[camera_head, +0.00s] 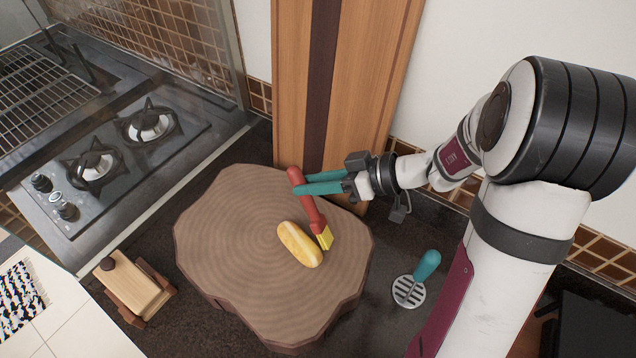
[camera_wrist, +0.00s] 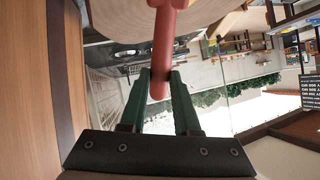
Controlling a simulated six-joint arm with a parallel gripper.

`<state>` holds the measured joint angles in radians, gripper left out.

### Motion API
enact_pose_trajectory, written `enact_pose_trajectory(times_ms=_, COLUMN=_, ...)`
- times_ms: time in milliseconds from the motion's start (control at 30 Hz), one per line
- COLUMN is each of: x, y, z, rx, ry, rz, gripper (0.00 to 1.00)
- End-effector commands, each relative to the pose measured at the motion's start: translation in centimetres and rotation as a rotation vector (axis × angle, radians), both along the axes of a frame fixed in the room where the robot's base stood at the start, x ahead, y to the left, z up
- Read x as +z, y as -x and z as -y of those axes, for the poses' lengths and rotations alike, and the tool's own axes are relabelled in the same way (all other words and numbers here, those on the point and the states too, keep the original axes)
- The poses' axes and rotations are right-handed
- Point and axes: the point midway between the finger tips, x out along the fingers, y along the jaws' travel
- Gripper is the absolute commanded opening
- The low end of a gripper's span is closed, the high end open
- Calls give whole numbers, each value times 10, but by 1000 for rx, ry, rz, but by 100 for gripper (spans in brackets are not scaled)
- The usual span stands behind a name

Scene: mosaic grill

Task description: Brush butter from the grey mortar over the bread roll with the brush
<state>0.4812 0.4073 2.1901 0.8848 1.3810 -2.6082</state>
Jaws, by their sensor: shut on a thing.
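My gripper (camera_head: 304,184) has green fingers and is shut on the red handle of a brush (camera_head: 309,205). The brush has yellow bristles and is tilted, its bristles pointing down beside the right end of the bread roll (camera_head: 299,245). I cannot tell whether the bristles touch the roll. The roll is golden with pale score marks and lies on a wooden stump board (camera_head: 220,230). In the wrist view the red brush handle (camera_wrist: 163,50) stands between my green fingers (camera_wrist: 160,88). The grey mortar is not visible in either view.
A masher with a teal handle (camera_head: 428,265) stands on the dark counter right of the board. A wooden box-like item (camera_head: 133,284) lies at the lower left. A gas hob (camera_head: 115,155) is at the left. A tall wooden panel (camera_head: 350,90) stands behind the board.

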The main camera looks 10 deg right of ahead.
Motion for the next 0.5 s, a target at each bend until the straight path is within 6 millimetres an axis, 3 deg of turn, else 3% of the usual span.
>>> enact_pose_trajectory(times_ms=500, x=0, y=31, z=36, rx=-1, ry=0, rz=0, gripper=0)
